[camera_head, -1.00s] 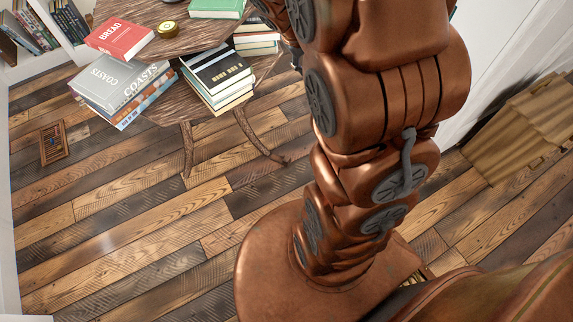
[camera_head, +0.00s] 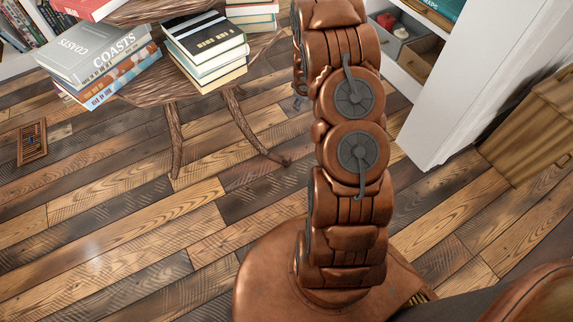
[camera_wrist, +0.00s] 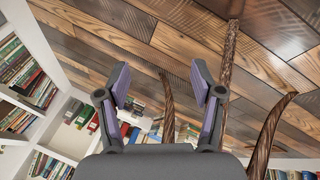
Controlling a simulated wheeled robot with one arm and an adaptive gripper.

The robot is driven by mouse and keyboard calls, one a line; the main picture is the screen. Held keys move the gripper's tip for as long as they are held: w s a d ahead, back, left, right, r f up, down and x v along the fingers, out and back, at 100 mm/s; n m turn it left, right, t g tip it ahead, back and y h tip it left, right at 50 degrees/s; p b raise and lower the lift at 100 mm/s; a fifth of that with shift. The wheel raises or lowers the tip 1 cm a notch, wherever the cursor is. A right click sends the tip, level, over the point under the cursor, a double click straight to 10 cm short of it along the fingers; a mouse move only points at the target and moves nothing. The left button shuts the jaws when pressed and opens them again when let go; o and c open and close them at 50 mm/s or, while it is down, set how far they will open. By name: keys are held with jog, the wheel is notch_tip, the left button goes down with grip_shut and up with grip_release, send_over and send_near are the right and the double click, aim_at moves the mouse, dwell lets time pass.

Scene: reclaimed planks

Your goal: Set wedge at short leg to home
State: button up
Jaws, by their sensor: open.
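The wooden table (camera_head: 145,92) has curved branch-like legs that stand on the plank floor. One leg (camera_head: 174,145) and another leg (camera_head: 250,130) show in the head view. Legs also show close up in the wrist view, one right of centre (camera_wrist: 228,65). I cannot tell which leg is short, and I cannot make out a wedge at any foot. My gripper (camera_wrist: 160,82) is open and empty, its purple-padded fingers wide apart, with the legs beyond and to the right. In the head view my arm hides it.
Books (camera_head: 100,60) and another stack (camera_head: 205,45) lie on the table. A white shelf unit (camera_head: 440,95) and wooden box (camera_head: 530,125) stand at right. Floor at front left is clear.

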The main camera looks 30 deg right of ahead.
notch_tip(320, 180, down, 15)
jog(key=s+a+n+y+b, duration=0.1)
jog(key=s+a+y+b, duration=0.1)
jog(key=a+y+b, duration=0.15)
jog(key=y+b, duration=0.2)
jog(key=b, duration=0.2)
send_over(287, 158)
jog(key=s+d, duration=0.1)
jog(key=s, duration=0.1)
notch_tip(287, 158, down, 9)
jog(key=shift+n+h, duration=0.3)
jog(key=shift+h, duration=0.05)
jog(key=x, duration=0.2)
jog(key=b+x, duration=0.1)
jog(key=x, duration=0.1)
jog(key=b+x, duration=0.1)
jog(key=x, duration=0.1)
jog(key=shift+s+d+f, duration=0.1)
jog(key=shift+s+f, duration=0.15)
jog(key=shift+f, duration=0.15)
jog(key=shift+w+f+b, duration=0.35)
jog(key=shift+f, duration=0.15)
grip_shut()
